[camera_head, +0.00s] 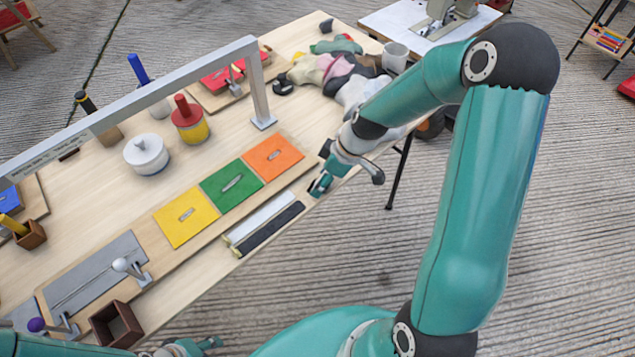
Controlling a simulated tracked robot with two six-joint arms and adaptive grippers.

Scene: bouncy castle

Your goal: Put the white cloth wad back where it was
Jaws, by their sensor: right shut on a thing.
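My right gripper (322,182) is low over the table's front edge, just right of the orange square panel. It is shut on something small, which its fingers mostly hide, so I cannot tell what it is. A pale whitish cloth wad (352,90) lies in the heap of cloths at the table's far right end, partly behind my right arm. Pink, black and green cloths (322,68) lie beside it. Part of my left gripper (205,345) shows at the bottom edge; its fingers are too cut off to judge.
A grey metal arch (262,105) spans the table. Yellow, green and orange panels (231,188) and black and white bars (268,228) lie near the front edge. A white lidded pot (146,154), a red-knobbed yellow pot (190,122) and a grey mug (395,58) stand around.

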